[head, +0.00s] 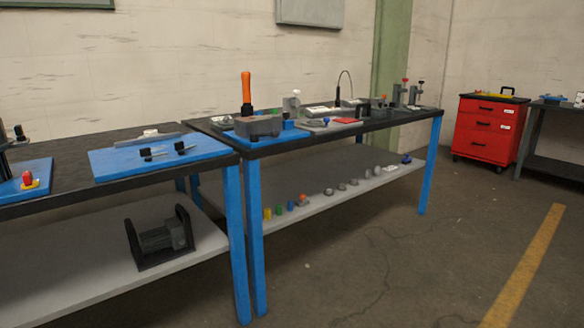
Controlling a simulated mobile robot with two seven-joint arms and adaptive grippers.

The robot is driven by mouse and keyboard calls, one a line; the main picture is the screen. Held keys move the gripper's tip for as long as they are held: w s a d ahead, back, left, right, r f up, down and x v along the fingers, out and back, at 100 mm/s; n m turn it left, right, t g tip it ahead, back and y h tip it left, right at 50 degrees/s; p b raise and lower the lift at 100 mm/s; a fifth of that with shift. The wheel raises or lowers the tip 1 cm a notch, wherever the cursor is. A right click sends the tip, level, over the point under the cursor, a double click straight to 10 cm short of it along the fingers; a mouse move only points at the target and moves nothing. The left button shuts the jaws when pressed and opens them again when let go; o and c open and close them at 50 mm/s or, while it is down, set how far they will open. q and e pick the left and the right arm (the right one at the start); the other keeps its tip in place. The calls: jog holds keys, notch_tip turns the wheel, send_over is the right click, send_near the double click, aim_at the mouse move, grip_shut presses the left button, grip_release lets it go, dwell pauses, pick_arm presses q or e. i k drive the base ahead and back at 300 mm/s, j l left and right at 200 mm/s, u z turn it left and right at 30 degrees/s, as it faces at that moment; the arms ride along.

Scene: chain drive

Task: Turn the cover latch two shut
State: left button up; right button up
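I cannot make out a cover latch or a chain drive cover for certain in the head view. A blue mat (112,160) on the near left workbench carries small black parts (181,148) with rods and a small pale piece. At the left edge another blue mat (38,175) holds a red and yellow part (29,181), next to a dark upright fixture (5,150) cut off by the frame. Neither of my grippers shows.
A second blue-legged workbench (300,140) stands beside the first and carries a grey block, an orange-handled tool (246,87) and clamps. Its lower shelf (330,205) holds several small parts. A black bracketed roller (160,238) sits on the left shelf. A red drawer cabinet (487,130) stands at the back right. The right floor is clear.

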aim_at(18, 130)
jog(key=i+j+u, duration=0.1)
jog(key=u, duration=0.4)
jog(key=k+u, duration=0.1)
jog(key=u, duration=1)
jog(key=i+l, duration=0.1)
jog(key=l, duration=0.1)
